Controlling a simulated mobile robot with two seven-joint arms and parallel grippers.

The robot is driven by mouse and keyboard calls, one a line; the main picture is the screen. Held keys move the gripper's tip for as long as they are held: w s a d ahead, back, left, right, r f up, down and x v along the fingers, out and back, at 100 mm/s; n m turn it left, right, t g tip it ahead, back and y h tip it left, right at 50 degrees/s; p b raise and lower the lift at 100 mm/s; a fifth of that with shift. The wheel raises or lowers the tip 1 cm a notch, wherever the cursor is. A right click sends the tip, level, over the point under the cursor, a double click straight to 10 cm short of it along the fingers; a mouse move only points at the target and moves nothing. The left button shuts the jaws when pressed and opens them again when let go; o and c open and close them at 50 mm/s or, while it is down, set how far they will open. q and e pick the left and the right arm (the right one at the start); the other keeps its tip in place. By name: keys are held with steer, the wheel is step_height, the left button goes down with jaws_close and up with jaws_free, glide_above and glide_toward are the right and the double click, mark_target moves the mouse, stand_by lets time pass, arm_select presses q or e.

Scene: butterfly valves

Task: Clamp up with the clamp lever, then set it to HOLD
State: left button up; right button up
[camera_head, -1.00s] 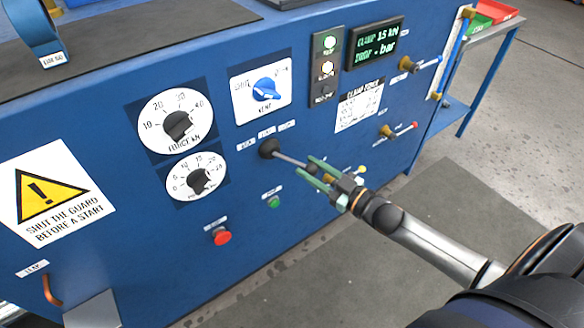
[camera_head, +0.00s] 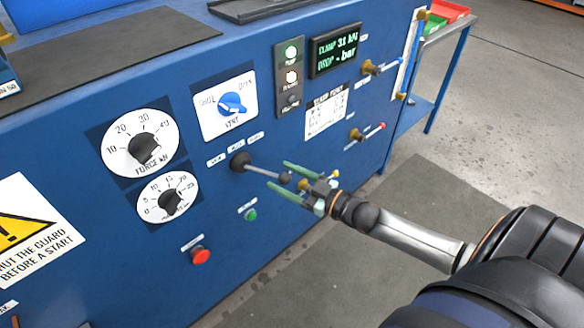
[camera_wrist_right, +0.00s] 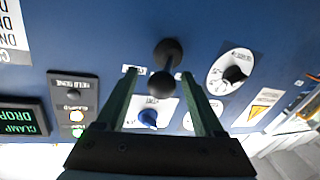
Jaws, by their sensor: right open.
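The clamp lever (camera_head: 262,170) sticks out of the blue panel from a black round base, with a black ball knob at its end. Three small labels sit above its base; I cannot read them. My right gripper (camera_head: 278,175) is open, its two green fingers on either side of the knob end. In the right wrist view the black knob (camera_wrist_right: 161,84) lies between the open fingers (camera_wrist_right: 160,73), with a gap on each side. The display (camera_head: 336,49) reads CLAMP 31 kN and DROP - bar. My left gripper is not in view.
Near the lever are a blue selector knob (camera_head: 232,104), two black dials (camera_head: 144,149), a green button (camera_head: 250,214) and a red button (camera_head: 201,256). Brass-based levers (camera_head: 372,68) sit to the right. Lamps (camera_head: 291,52) show green and yellowish lit. Floor is clear in front.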

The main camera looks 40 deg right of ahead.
arm_select(q)
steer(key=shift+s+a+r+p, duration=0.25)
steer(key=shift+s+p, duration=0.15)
steer(key=shift+p, duration=0.35)
arm_select(e)
steer(key=v, duration=1.2)
steer(key=shift+s, duration=0.25)
arm_select(q)
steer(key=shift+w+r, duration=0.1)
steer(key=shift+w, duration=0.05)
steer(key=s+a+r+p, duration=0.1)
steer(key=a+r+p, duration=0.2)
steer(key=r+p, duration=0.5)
steer(key=p, duration=0.3)
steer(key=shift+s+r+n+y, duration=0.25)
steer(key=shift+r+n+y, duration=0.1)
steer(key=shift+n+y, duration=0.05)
arm_select(e)
steer(key=s+a+f+m+g+h, duration=0.2)
steer(key=s+a+g, duration=0.1)
steer(key=a, duration=0.5)
steer(key=s+a+f+m+g+h, duration=0.2)
steer(key=s+a+g, duration=0.2)
steer(key=a, duration=0.5)
steer(key=shift+s+a+f+m, duration=0.2)
steer(key=shift+s+m, duration=0.1)
steer(key=shift+s, duration=0.15)
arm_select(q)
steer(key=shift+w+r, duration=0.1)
